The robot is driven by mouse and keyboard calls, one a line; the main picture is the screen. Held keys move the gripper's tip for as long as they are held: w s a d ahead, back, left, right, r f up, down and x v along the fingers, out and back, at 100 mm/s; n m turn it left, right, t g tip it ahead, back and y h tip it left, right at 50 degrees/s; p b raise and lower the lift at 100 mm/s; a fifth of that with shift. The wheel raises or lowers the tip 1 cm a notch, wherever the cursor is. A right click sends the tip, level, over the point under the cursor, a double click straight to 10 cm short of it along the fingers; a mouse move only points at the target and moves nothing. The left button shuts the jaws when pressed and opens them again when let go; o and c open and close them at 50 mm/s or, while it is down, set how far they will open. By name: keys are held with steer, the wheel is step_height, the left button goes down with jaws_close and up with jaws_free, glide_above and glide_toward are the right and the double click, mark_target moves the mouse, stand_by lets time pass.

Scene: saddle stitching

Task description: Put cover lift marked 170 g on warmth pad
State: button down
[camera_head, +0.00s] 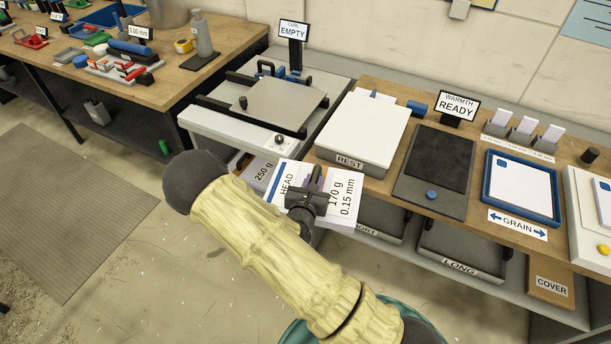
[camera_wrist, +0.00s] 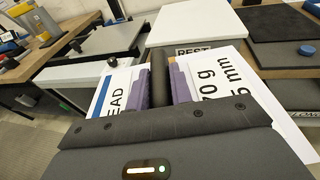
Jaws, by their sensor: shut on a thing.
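The cover lift (camera_head: 343,191) is a white stack labelled "HEAD", "170 g" and "0.15 mm", with a blue stripe at its left. My gripper (camera_head: 313,190) is shut on it and holds it in front of the bench edge, below the REST block. In the wrist view the lift (camera_wrist: 222,84) shows on both sides of my gripper (camera_wrist: 163,85), whose purple pads press on it. The warmth pad (camera_head: 436,165) is a dark flat slab with a blue knob, behind and right of the lift. A "WARMTH READY" sign (camera_head: 458,107) stands behind it. The pad's top is bare.
The white REST block (camera_head: 364,125) stands left of the pad, and the press marked "CURL EMPTY" (camera_head: 283,105) further left. A blue-rimmed GRAIN tray (camera_head: 522,188) is right of the pad. A 250 g stack (camera_head: 258,172) is left of the lift.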

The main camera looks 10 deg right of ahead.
mark_target(332, 215)
steer(key=shift+s+d+f+n+t+y, duration=0.2)
steer(key=shift+s+d+f+n+y, duration=0.65)
steer(key=shift+f, duration=1.05)
steer(key=shift+s+d+f+n+t+y, duration=0.2)
steer(key=shift+s+d+f+n+y, duration=0.6)
steer(key=shift+f, duration=1.05)
steer(key=shift+s+d+f+n+t+y, duration=0.2)
steer(key=shift+s+d+f+n+y, duration=0.25)
steer(key=shift+s+d+f+y, duration=1.1)
steer(key=shift+w+a+f+h, duration=0.35)
steer(key=shift+a+h, duration=0.05)
steer(key=shift+a, duration=0.05)
